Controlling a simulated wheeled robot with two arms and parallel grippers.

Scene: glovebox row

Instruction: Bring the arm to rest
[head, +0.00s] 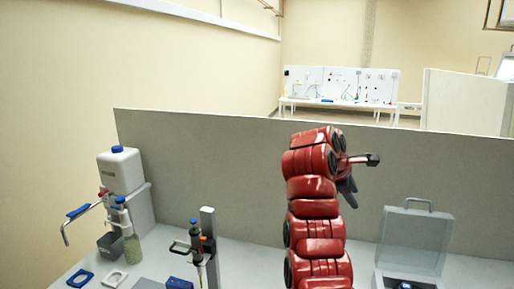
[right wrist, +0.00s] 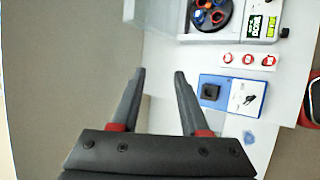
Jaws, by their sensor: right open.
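My right arm, red and segmented, rises upright in the middle of the head view in front of the grey partition. Its dark gripper (head: 361,174) sticks out to the right from the top of the arm, well above the bench. In the right wrist view the gripper (right wrist: 160,74) has its two fingers apart, with nothing between them. My left arm and its gripper are not in view.
The white bench (head: 245,262) holds a white jug (head: 121,171), a pipette stand (head: 208,245) and a grey open-lidded case (head: 415,240). The grey partition (head: 235,160) stands behind. The right wrist view shows a device with a green display (right wrist: 262,20) and a blue-white box (right wrist: 232,95).

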